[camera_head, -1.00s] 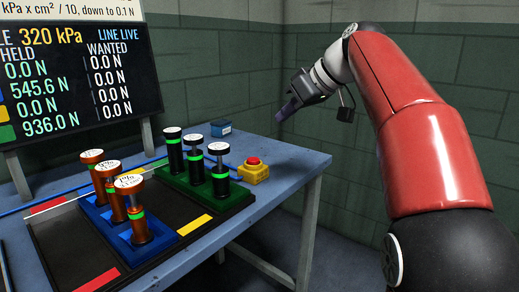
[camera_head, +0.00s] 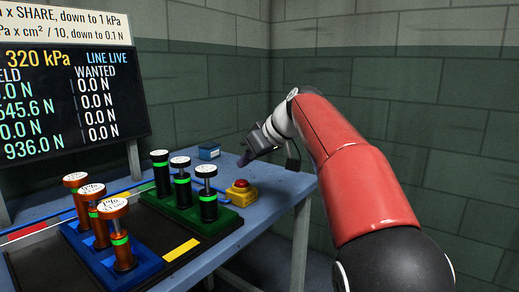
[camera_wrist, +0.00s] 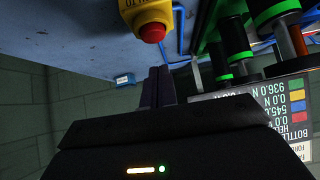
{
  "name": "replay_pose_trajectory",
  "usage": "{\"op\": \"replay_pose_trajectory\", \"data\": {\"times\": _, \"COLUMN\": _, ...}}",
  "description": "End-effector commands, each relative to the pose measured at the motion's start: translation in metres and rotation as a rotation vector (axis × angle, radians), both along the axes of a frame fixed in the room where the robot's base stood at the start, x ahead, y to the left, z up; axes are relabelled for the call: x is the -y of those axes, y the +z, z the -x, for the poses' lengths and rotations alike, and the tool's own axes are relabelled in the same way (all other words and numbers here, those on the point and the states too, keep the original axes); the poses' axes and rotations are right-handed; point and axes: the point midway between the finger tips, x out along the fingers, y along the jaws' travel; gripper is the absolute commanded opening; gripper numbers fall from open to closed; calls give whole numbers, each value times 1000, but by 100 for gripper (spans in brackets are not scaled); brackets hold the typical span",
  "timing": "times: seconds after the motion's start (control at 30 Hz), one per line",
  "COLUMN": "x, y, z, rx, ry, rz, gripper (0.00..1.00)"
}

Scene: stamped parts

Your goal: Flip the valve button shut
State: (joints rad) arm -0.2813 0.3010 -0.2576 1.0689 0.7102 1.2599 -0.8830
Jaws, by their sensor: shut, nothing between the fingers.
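The valve button is a red dome (camera_head: 240,184) on a yellow box (camera_head: 240,196) at the right end of the blue table. It also shows at the top of the wrist view, the red dome (camera_wrist: 152,32) below its yellow housing (camera_wrist: 146,11). My gripper (camera_head: 243,161) is shut and empty, with dark purplish fingers. In the head view the fingertips appear just above the button, with a gap between. In the wrist view my fingers (camera_wrist: 157,74) point toward the red dome and look apart from it. Whether the valve is open or shut cannot be told from the button.
A green tray (camera_head: 222,222) with black-capped cylinders stands left of the button. A blue tray (camera_head: 140,277) with orange cylinders stands nearer. A small blue box (camera_head: 208,151) sits behind. The display board (camera_head: 75,90) reads 320 kPa and LINE LIVE. The table (camera_head: 285,187) right of the button is clear.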

Motion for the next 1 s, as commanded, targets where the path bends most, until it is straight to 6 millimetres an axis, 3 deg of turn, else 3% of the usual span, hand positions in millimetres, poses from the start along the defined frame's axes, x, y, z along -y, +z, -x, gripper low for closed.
{"op": "replay_pose_trajectory", "data": {"times": 0.03, "x": 1, "y": -12, "z": 1, "rx": -1, "ry": -2, "rz": 0, "gripper": 0}}
{"op": "replay_pose_trajectory", "data": {"times": 0.2, "x": 1, "y": -29, "z": 1, "rx": -1, "ry": -1, "rz": 1, "gripper": 0}}
{"op": "replay_pose_trajectory", "data": {"times": 0.67, "x": 1, "y": -35, "z": 1, "rx": 0, "ry": -2, "rz": 0, "gripper": 0}}
{"op": "replay_pose_trajectory", "data": {"times": 0.9, "x": 2, "y": -58, "z": 1, "rx": -1, "ry": -3, "rz": 0, "gripper": 0}}
{"op": "replay_pose_trajectory", "data": {"times": 1.0, "x": 1, "y": -59, "z": 1, "rx": -5, "ry": -2, "rz": 3, "gripper": 0}}
